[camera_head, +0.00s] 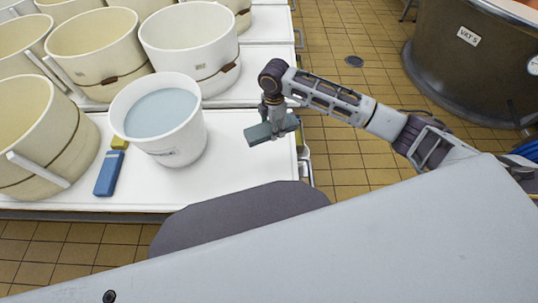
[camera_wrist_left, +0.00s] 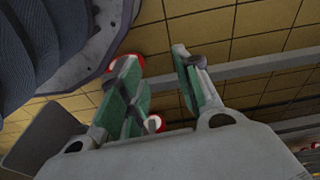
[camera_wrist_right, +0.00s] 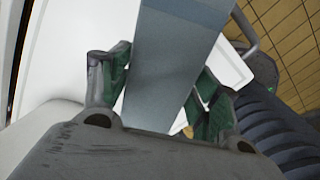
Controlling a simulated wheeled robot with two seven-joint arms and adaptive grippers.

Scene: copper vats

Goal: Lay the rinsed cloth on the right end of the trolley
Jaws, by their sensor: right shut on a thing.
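The cloth (camera_head: 262,134) is a folded grey-blue slab. My right gripper (camera_head: 276,124) is shut on it over the right end of the white trolley (camera_head: 232,170). In the right wrist view the cloth (camera_wrist_right: 175,60) runs between the two green-padded fingers (camera_wrist_right: 160,95), with white trolley top around it. I cannot tell whether its underside touches the trolley. My left gripper (camera_wrist_left: 160,85) shows only in its own wrist view; its fingers are apart, with nothing between them, above the tiled floor.
A white bucket of bluish water (camera_head: 160,118) stands left of the cloth. Several cream tubs (camera_head: 98,50) fill the left and back. A vat (camera_head: 480,60) stands at the far right. The trolley's right end has bare room.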

